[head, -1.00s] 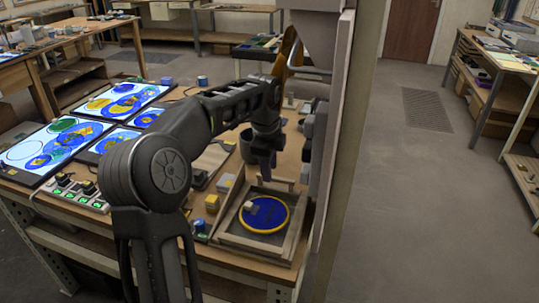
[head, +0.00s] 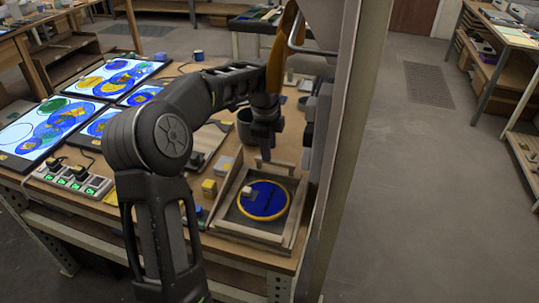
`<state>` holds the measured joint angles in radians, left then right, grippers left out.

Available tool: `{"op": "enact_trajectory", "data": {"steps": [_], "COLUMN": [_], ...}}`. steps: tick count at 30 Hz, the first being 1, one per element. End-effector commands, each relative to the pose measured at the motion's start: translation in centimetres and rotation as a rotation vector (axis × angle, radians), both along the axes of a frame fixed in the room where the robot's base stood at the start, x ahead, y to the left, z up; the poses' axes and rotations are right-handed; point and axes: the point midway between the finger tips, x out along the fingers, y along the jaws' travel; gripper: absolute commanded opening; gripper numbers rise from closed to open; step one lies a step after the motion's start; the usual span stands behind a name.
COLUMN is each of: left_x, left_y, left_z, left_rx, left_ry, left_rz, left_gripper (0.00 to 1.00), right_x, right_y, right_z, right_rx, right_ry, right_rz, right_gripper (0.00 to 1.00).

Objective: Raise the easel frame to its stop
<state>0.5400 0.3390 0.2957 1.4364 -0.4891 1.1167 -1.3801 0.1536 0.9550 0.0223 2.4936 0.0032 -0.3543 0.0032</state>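The easel frame (head: 228,229) is a wooden frame at the right end of the workbench. It seems to lie low, with a round blue glass piece with a yellow rim (head: 262,200) inside it. A small pale block sits on the blue disc's left part. My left gripper (head: 262,155) points down just behind the far edge of the frame, by a small upright tab. Its fingers are small and dark here, so I cannot tell their opening or whether they touch the tab. My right gripper is not in view.
Several light panels with blue and yellow glass (head: 45,130) lie at the bench's left. A power strip (head: 72,180) and small yellow blocks (head: 209,187) are nearer. A tall post (head: 345,130) closes off the right side.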

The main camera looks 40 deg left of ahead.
Motion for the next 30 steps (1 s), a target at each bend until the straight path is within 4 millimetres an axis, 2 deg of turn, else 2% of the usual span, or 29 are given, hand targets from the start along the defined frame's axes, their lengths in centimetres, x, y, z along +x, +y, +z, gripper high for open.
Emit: {"op": "enact_trajectory", "data": {"steps": [3, 7, 18, 30], "left_x": [0.3, 0.6, 0.7, 0.7], "left_y": [0.1, 0.2, 0.3, 0.3], "left_z": [-1.9, -3.3, -4.0, -3.9], "left_rx": [-0.001, -0.001, 0.001, 0.001], "left_ry": [0.003, 0.002, 0.0, 0.0], "left_rz": [0.0, 0.0, 0.0, 0.0], "left_gripper": [0.34, 0.34, 0.33, 0.01], "right_x": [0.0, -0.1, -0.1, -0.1], "right_y": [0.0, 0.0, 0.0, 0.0], "right_z": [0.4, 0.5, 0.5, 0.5], "right_rx": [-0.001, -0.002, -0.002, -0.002], "right_ry": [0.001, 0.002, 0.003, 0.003], "right_rz": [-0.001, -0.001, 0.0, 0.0], "right_gripper": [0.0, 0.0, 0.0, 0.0]}}
